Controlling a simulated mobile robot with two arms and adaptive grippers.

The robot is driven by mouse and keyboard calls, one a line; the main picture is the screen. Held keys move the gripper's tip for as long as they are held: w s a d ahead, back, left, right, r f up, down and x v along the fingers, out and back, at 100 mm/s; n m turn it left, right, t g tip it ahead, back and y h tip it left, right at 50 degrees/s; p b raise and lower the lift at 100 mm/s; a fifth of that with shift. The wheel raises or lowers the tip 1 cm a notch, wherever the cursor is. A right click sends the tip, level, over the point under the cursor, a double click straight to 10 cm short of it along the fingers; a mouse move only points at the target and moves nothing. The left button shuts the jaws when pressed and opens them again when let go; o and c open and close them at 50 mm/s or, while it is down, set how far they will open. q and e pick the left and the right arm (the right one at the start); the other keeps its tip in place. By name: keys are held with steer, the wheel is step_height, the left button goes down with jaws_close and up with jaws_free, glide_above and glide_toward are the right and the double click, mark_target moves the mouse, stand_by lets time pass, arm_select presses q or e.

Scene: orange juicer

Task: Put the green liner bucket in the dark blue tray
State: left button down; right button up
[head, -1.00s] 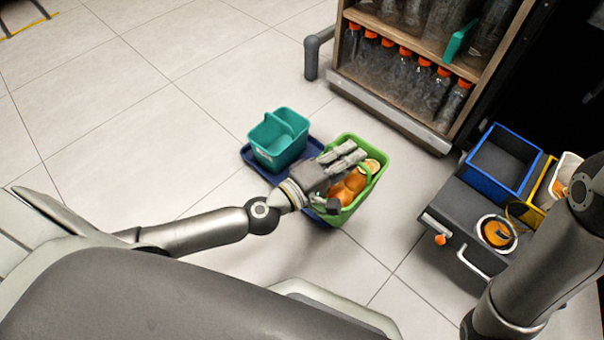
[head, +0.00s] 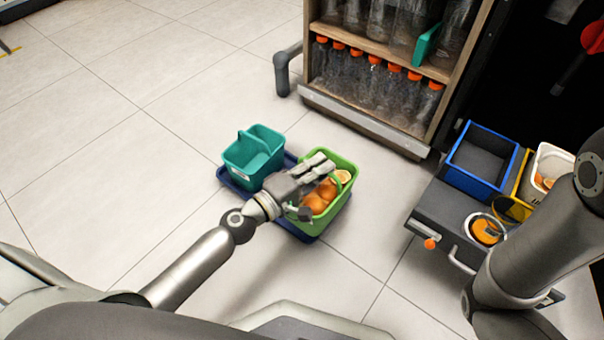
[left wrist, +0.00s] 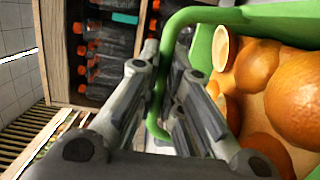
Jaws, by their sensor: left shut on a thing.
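The green liner bucket (head: 343,203) holds several oranges (head: 318,198), some of them cut. In the head view it is over the right part of the dark blue tray (head: 229,182); I cannot tell whether it touches the tray floor. My left gripper (head: 322,172) is shut on the bucket's green handle. In the left wrist view the handle (left wrist: 168,62) passes between the fingers (left wrist: 165,100), with oranges (left wrist: 258,66) at the right. A teal bucket (head: 240,163) stands on the tray's left part. My right gripper is out of view; only my right arm shows.
A shelf (head: 365,123) with orange-capped bottles stands at the back. At the right, a dark cart (head: 432,222) carries a blue bin (head: 456,185) and a white container (head: 549,160) with orange pieces. Tiled floor around the tray is clear at left and front.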

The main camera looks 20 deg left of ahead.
mark_target(318, 188)
arm_select(q)
steer(key=w+a+f+b, duration=0.2)
steer(key=b, duration=0.1)
steer(key=w+a+f+b, duration=0.2)
steer(key=w+f, duration=0.1)
steer(key=shift+w+a+f+b, duration=0.2)
steer(key=shift+w+f+b, duration=0.05)
steer(key=shift+f+b, duration=0.15)
steer(key=shift+w+a+f+b, duration=0.35)
steer(key=shift+w+f+b, duration=0.1)
steer(key=shift+b, duration=0.1)
steer(key=f+b, duration=0.3)
steer(key=shift+w+a+f, duration=0.2)
steer(key=shift+w+f, duration=0.1)
steer(key=shift+f, duration=0.1)
